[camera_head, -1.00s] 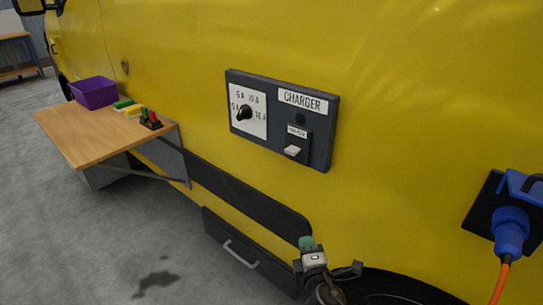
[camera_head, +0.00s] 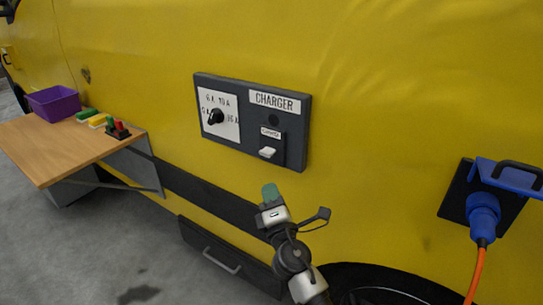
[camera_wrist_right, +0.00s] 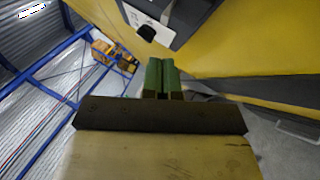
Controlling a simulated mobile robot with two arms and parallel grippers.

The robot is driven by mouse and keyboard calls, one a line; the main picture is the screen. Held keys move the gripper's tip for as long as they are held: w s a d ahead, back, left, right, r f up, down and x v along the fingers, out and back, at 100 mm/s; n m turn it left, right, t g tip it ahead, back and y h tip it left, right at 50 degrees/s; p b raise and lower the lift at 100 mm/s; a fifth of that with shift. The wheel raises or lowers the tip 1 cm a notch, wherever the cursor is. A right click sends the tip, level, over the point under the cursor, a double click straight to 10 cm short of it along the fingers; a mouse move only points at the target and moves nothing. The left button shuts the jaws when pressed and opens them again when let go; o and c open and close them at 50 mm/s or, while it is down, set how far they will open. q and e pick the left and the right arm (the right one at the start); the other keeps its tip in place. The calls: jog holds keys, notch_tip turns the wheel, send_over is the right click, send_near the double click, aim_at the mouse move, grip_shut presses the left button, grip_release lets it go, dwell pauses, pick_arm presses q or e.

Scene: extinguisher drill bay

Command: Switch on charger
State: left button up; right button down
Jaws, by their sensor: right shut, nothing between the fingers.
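The charger panel (camera_head: 252,120) is a dark box on the yellow vehicle side in the head view. In the right wrist view the shut green fingers (camera_wrist_right: 160,75) point toward part of the panel (camera_wrist_right: 185,15). My left gripper is not in view.
A blue plug (camera_head: 484,212) with an orange cable sits in a socket at right. A fold-down wooden table (camera_head: 60,150) at left holds a purple bin (camera_head: 53,104) and several small coloured items. A dark drawer (camera_head: 225,257) is below.

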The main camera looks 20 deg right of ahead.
aim_at(271, 148)
jog(key=x, duration=0.3)
jog(key=d+p+x, duration=0.1)
jog(key=x, duration=0.5)
jog(key=shift+s+d+r+p, duration=0.1)
jog(key=shift+d+r+p, duration=0.2)
jog(key=shift+d+r, duration=0.1)
jog(key=shift+w+d+r, duration=0.15)
jog(key=shift+w+d, duration=0.1)
jog(key=shift+d, duration=0.2)
jog(key=r+p, duration=0.1)
jog(key=p, duration=0.2)
jog(key=shift+w+d+r+m+g, duration=0.1)
jog(key=shift+w+d+m+g, duration=0.05)
jog(key=shift+m+g, duration=0.2)
jog(key=shift+f, duration=0.2)
jog(key=shift+d+f, duration=0.1)
